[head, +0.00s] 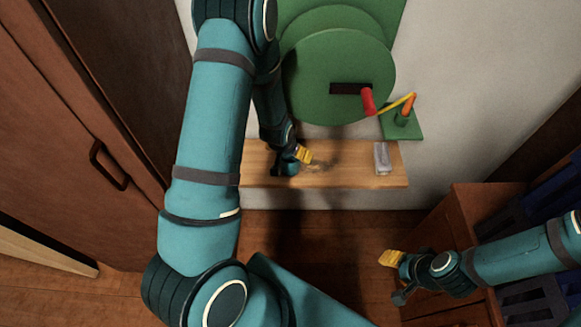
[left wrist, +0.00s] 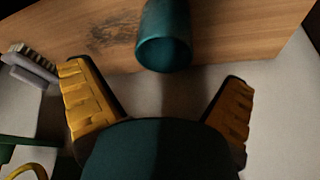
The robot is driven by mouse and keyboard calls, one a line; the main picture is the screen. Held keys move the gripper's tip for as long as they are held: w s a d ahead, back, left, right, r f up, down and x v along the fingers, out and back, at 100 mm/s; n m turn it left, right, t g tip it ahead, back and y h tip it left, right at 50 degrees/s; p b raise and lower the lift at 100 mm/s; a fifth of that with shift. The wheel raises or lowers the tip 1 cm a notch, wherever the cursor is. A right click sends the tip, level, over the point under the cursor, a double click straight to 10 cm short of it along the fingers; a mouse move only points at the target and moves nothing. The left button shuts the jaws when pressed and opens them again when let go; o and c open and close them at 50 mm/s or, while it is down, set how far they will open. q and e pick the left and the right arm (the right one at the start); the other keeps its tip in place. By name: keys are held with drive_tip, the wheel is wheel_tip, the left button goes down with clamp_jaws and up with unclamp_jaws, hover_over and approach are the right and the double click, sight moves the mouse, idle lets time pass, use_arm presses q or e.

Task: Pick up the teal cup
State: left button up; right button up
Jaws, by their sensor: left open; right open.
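The teal cup (left wrist: 165,38) is in the left wrist view, at the top middle, on a wooden shelf (left wrist: 225,30), its round rim facing my gripper. My left gripper (left wrist: 157,82) is open, with its yellow fingers apart to either side. The cup lies beyond the fingertips, between their lines, and does not appear to touch them. In the head view, the left gripper (head: 303,155) is low over the left part of the shelf (head: 340,177), and I cannot clearly separate the cup from the dark wrist there. My right gripper (head: 391,259) is open and empty above the floor at lower right.
A pale brush (head: 382,158) is on the shelf's right end and shows in the left wrist view (left wrist: 32,64). A large green disc (head: 335,65) with a red handle (head: 367,101) hangs above. A green bracket (head: 402,124) is at right. Brown cabinets (head: 60,120) stand left.

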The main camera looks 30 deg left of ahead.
sight(290, 166)
use_arm(q)
drive_tip(key=x, duration=0.3)
drive_tip(key=b+x, duration=0.1)
drive_tip(key=x, duration=0.1)
drive_tip(key=shift+a+f+b, duration=0.2)
drive_tip(key=shift+f+b, duration=0.1)
drive_tip(key=shift+f, duration=0.1)
drive_tip(key=c, duration=1.2)
